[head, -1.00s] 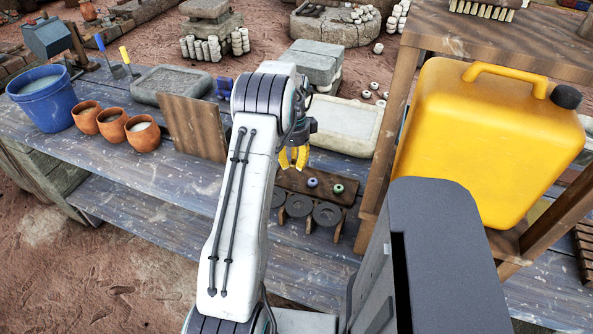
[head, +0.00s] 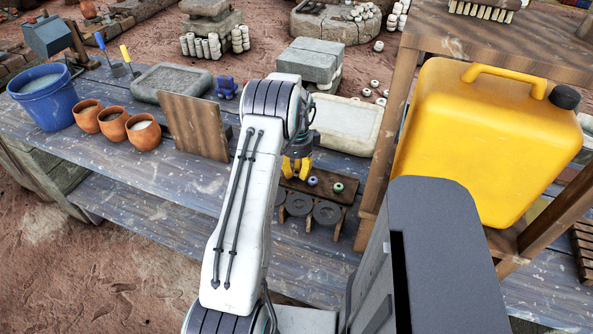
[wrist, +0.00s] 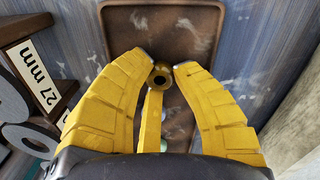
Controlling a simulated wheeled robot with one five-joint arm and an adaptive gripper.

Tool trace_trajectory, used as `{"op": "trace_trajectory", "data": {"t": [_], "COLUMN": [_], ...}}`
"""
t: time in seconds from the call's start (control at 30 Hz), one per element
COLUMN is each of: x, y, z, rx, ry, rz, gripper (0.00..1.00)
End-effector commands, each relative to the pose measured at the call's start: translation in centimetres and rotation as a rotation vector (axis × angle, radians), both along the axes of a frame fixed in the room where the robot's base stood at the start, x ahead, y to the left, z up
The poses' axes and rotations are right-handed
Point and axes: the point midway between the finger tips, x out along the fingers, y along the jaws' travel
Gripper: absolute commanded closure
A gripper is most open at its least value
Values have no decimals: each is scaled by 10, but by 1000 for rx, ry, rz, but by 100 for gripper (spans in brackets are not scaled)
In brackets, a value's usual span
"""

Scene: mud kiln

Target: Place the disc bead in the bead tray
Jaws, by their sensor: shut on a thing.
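My gripper (head: 298,174) is over the left part of the brown bead tray (head: 326,196). In the wrist view its yellow fingers (wrist: 160,75) are shut on the disc bead (wrist: 160,83), a bronze-coloured round piece with a dark hole. The bead is in front of the tray floor (wrist: 130,17); I cannot tell its exact height or whether it touches. In the head view the held bead is hidden by the gripper. A blue bead (head: 313,181) and a green bead (head: 338,187) lie in the tray's right part.
A gauge stand with grey rings (head: 326,212) and a 27 mm label (wrist: 27,63) stands along the tray's near side. A pale stone basin (head: 350,125) lies behind. A wooden shelf post (head: 372,190) and a yellow jerrycan (head: 485,140) rise at right. An upright board (head: 195,127) stands at left.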

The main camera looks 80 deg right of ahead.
Motion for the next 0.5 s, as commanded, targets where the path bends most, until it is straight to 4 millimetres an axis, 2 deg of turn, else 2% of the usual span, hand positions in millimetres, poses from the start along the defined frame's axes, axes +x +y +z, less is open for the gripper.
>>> {"op": "trace_trajectory", "data": {"t": [0.07,0.1,0.2,0.5], "x": [0,0,0,0], "y": [0,0,0,0], "z": [-3,-3,-2,1], "rx": [0,0,0,-1], "ry": [0,0,0,0], "rz": [0,0,0,0], "gripper": [91,73,66,66]}}
